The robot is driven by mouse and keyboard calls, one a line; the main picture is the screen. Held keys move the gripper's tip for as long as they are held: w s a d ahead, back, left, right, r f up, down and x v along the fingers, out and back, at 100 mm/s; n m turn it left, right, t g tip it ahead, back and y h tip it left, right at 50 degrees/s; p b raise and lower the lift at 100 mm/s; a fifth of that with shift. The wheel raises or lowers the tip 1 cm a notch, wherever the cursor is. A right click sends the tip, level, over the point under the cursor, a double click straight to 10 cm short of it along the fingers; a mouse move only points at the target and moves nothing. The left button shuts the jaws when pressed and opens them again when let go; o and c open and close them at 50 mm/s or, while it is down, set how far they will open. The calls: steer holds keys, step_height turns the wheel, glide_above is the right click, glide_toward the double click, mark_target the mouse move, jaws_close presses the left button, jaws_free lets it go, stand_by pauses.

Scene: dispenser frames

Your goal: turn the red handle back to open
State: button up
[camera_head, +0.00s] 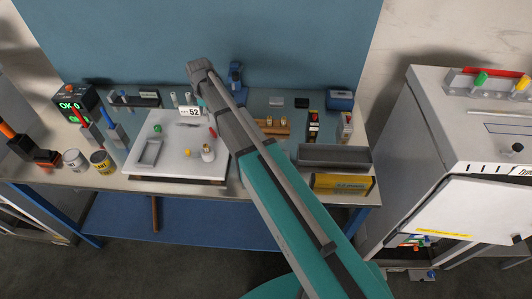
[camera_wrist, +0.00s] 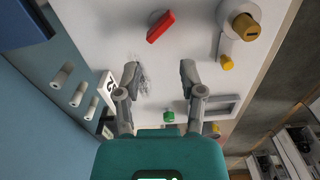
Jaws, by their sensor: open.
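The red handle (camera_wrist: 160,27) is a short bar on a round pale base on the white panel (camera_wrist: 100,25). In the wrist view it lies slantwise, beyond my gripper's fingertips. In the head view the red handle (camera_head: 212,132) shows small at the panel's right edge, beside my arm. My gripper (camera_wrist: 160,73) is open, its two fingers apart with nothing between them. It is over the panel and apart from the handle. In the head view my arm hides most of the gripper.
A brass-coloured knob (camera_wrist: 246,27) and a yellow knob (camera_wrist: 227,63) stand right of the handle. A green knob (camera_wrist: 168,116), a grey frame (camera_wrist: 222,106) and the "52" label (camera_wrist: 107,86) are nearby. A grey tray (camera_head: 335,157) and yellow box (camera_head: 343,184) stand right on the bench.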

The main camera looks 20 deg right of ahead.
step_height(320, 180, up, 5)
steer(key=p, duration=0.4)
glide_above(212, 131)
steer(key=s+d+f+m+b, duration=0.4)
steer(key=s+d+m, duration=0.2)
steer(key=s, duration=0.5)
steer(key=s+d+f+m+b, duration=0.4)
steer(key=s+d+m, duration=0.3)
steer(key=s, duration=0.5)
steer(key=shift+d+f, duration=0.25)
steer(key=shift+d, duration=1)
steer(key=w+a+r+n+p, duration=0.1)
steer(key=w+a+r+p, duration=0.3)
steer(key=w+a, duration=0.3)
steer(key=w+a+r+n+p, duration=0.2)
steer(key=w+a, duration=0.6)
steer(key=w, duration=0.8)
steer(key=shift+a+r+n+p, duration=0.2)
steer(key=shift+r+n+p, duration=0.1)
steer(key=shift+r+p, duration=0.65)
steer(key=shift+w+f, duration=0.1)
steer(key=shift+f, duration=0.1)
step_height(212, 131, down, 13)
steer(key=b, duration=1.4)
steer(key=shift+f, duration=0.2)
